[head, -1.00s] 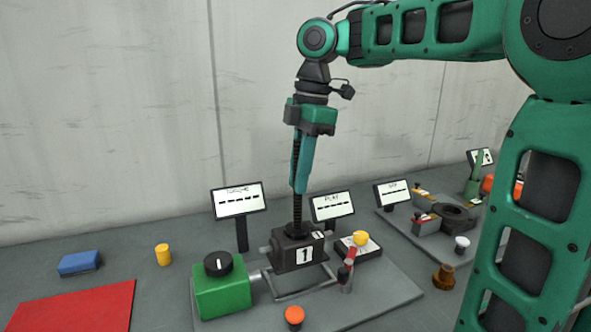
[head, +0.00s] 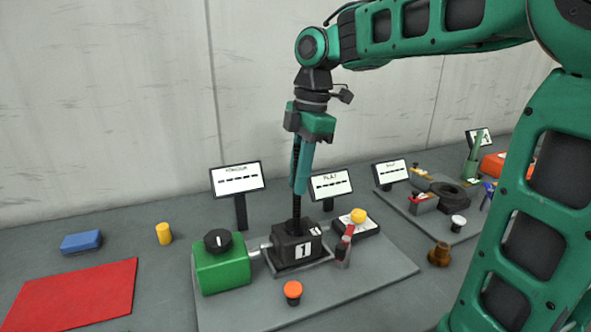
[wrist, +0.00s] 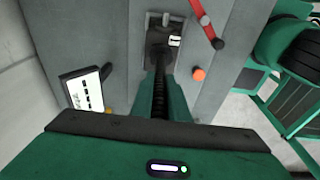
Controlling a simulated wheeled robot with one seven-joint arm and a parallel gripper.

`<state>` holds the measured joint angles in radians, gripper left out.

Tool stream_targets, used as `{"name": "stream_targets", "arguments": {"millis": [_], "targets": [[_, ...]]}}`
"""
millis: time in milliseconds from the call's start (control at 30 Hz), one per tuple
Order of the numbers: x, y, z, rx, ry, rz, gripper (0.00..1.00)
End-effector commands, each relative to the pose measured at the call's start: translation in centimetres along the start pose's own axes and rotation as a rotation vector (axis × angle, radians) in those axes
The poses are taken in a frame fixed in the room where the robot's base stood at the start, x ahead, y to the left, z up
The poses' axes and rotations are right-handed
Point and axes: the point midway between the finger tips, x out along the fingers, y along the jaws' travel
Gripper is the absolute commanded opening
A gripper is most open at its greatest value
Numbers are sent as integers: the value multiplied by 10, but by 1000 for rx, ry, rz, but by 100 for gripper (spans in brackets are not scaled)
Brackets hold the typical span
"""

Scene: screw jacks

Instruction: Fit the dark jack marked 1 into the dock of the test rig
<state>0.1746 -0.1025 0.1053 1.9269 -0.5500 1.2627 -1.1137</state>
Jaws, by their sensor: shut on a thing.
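The dark jack marked 1 (head: 290,252) stands upright at the dock frame (head: 322,266) of the test rig (head: 375,275). Its base looks to be within the frame. Whether it sits fully down is unclear. Its tall threaded spindle (head: 296,208) rises into my gripper (head: 299,188), which is shut on it above the body. In the wrist view, the spindle (wrist: 159,98) runs between my gripper's fingers (wrist: 160,88) down to the jack body (wrist: 160,48). A green drive block (head: 222,270) with a black knob stands left of the jack, its shaft end (head: 256,250) close to the jack's side.
A red lever (head: 346,240) stands close at the jack's right. An orange button (head: 292,291) is in front. Two displays (head: 237,180) (head: 330,184) stand behind. A yellow-topped box (head: 358,221) is at right. A red mat (head: 75,300) and blue block (head: 82,241) lie left.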

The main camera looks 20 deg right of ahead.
Motion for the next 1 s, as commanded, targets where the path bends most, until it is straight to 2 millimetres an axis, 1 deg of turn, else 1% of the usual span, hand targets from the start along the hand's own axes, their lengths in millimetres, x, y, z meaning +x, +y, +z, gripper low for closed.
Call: {"name": "stream_targets", "arguments": {"millis": [33,100,300,333,400,767,867,1000], "targets": [[6,0,0,0,2,-5,0],[8,0,-1,-1,3,-6,0],[10,-1,-2,-5,4,-10,0],[13,-2,-2,-4,4,-16,20],[12,-2,-2,-4,4,-16,34],[6,-1,-1,-2,3,-10,34],[-3,0,-1,-2,3,-8,34],[-23,0,-1,-3,3,-8,34]]}}
